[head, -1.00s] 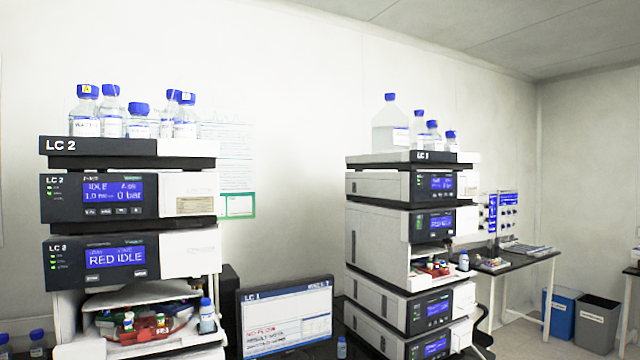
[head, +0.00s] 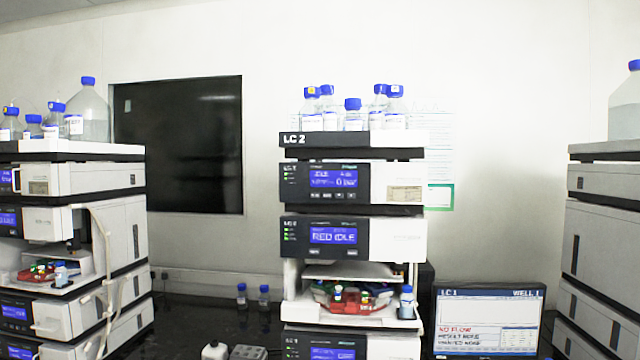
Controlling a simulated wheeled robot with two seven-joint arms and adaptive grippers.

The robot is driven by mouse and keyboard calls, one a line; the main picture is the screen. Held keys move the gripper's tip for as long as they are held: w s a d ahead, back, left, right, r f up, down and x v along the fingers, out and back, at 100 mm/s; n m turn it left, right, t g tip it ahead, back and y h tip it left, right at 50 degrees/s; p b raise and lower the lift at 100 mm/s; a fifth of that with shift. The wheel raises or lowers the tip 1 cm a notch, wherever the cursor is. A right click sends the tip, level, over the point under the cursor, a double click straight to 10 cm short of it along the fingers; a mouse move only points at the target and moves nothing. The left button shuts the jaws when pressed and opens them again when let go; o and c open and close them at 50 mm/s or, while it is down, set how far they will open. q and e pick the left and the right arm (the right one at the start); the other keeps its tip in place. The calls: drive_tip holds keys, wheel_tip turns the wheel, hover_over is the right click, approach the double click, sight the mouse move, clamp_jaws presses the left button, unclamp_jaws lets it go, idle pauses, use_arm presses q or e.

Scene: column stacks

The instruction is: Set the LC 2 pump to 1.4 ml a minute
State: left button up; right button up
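The LC 2 stack stands in the middle of the head view, with its solvent tray (head: 352,140) on top bearing the LC 2 label. The LC 2 pump (head: 392,184) is the module just under the tray. Its blue display (head: 333,176) reads IDLE and 0 bar; the flow figure is too blurred to read for certain. A row of small buttons (head: 326,195) lies below the display. The module beneath the pump (head: 396,238) shows RED IDLE. Neither of my grippers is in view.
Another column stack (head: 90,225) stands at the left, and part of a third (head: 604,240) at the right edge. A monitor (head: 487,304) labelled LC 1 shows NO FLOW. Several capped bottles (head: 353,115) stand on the LC 2 tray. The dark bench (head: 195,315) shows between the stacks.

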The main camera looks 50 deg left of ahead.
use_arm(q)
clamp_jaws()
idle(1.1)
